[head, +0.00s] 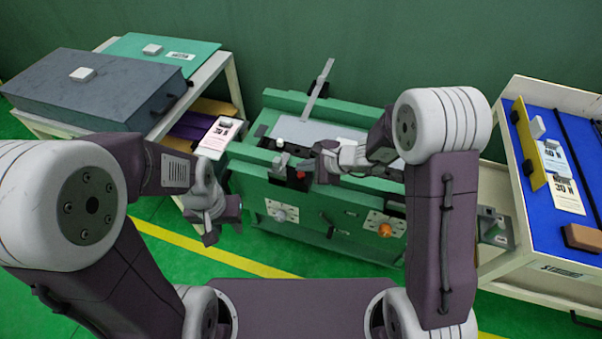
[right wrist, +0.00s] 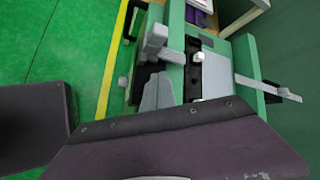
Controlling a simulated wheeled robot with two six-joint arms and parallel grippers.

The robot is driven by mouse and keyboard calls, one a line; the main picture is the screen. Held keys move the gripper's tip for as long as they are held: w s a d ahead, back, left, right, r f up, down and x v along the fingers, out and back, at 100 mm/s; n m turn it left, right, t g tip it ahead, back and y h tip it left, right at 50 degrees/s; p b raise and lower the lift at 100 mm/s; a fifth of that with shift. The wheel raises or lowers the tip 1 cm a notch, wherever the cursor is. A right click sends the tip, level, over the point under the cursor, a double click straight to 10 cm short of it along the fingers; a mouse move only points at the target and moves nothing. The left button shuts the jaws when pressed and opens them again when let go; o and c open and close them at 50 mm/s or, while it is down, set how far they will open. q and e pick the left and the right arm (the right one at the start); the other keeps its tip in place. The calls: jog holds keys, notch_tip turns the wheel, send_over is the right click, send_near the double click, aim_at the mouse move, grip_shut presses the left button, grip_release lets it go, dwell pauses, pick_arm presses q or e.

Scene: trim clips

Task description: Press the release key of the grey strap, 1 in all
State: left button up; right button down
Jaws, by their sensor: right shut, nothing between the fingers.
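A flat light-grey bar (head: 318,92), which may be the grey strap, lies across the back rail of the green bench; its end shows in the right wrist view (right wrist: 268,88). A small red part (head: 300,174), perhaps a key, sits on a black block at the bench's front edge. My right gripper (head: 308,168) is shut and empty, close to the red part; I cannot tell whether they touch. Its grey fingers (right wrist: 157,92) show in the right wrist view. My left gripper (head: 228,210) hangs in front of the bench's left end; its jaws are unclear.
The green bench (head: 330,215) has a grey clamp-like block (head: 281,160) left of the red part and an orange knob (head: 385,230) on its front. A cart with a dark box (head: 85,85) stands left. A blue-topped cart (head: 540,210) stands right.

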jog(key=shift+f, duration=0.1)
dwell(0.8)
jog(key=shift+f+b, duration=0.3)
jog(key=shift+b, duration=0.35)
